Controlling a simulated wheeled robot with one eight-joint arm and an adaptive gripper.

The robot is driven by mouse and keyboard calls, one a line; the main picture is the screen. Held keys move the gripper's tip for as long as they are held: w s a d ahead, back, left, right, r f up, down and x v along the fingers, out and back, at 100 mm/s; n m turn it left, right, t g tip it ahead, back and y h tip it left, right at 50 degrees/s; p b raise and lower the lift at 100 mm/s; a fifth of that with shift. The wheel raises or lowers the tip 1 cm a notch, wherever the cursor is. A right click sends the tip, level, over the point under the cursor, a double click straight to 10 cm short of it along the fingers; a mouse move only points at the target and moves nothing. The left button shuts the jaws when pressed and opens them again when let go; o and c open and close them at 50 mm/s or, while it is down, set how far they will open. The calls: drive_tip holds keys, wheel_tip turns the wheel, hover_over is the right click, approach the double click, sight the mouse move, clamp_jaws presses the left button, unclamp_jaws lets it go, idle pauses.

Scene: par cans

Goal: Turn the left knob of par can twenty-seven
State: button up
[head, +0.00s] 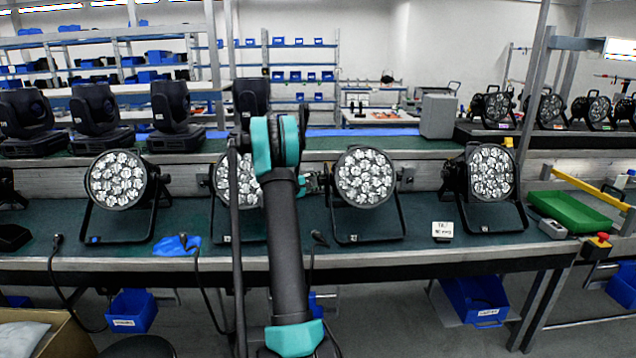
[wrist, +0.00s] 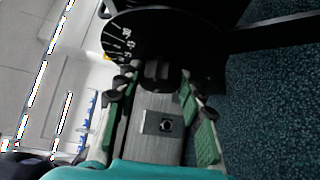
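Several par cans with round clear-lens faces stand on the green bench. My gripper (head: 312,182) is at the left side of the third par can from the left (head: 365,177). I see no number that tells which is twenty-seven. In the wrist view, a black disc with white scale marks (wrist: 125,40) is on the bracket, and a black knob (wrist: 158,72) sits just beyond my fingertips. My gripper also shows there (wrist: 155,82), its green-padded fingers apart, one on each side of the knob. I cannot tell whether either finger touches it.
The second par can (head: 237,180) is partly hidden behind my arm. Other par cans stand at left (head: 118,180) and right (head: 491,173). A small white card (head: 442,230) and a green tray (head: 568,212) lie to the right. Cables hang over the bench's front edge.

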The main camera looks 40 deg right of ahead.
drive_tip(key=c, duration=0.3)
drive_tip(key=shift+w+r+n+g+y, duration=0.1)
drive_tip(key=shift+r+n+g+y, duration=0.1)
drive_tip(key=shift+n+g+y, duration=0.7)
drive_tip(key=shift+w+d+r+n+g+y, duration=0.1)
drive_tip(key=shift+n+g+y, duration=0.6)
drive_tip(key=shift+n+y, duration=0.45)
drive_tip(key=n+g+y, duration=0.2)
drive_tip(key=shift+w+g, duration=0.15)
drive_tip(key=shift+g, duration=0.25)
drive_tip(key=shift+w+d+r+n+g+y, duration=0.1)
drive_tip(key=shift+n+g+y, duration=0.3)
drive_tip(key=shift+n+g, duration=0.2)
drive_tip(key=shift+w+n+g+y, duration=0.1)
drive_tip(key=shift+n+g+y, duration=0.3)
drive_tip(key=shift+g, duration=0.2)
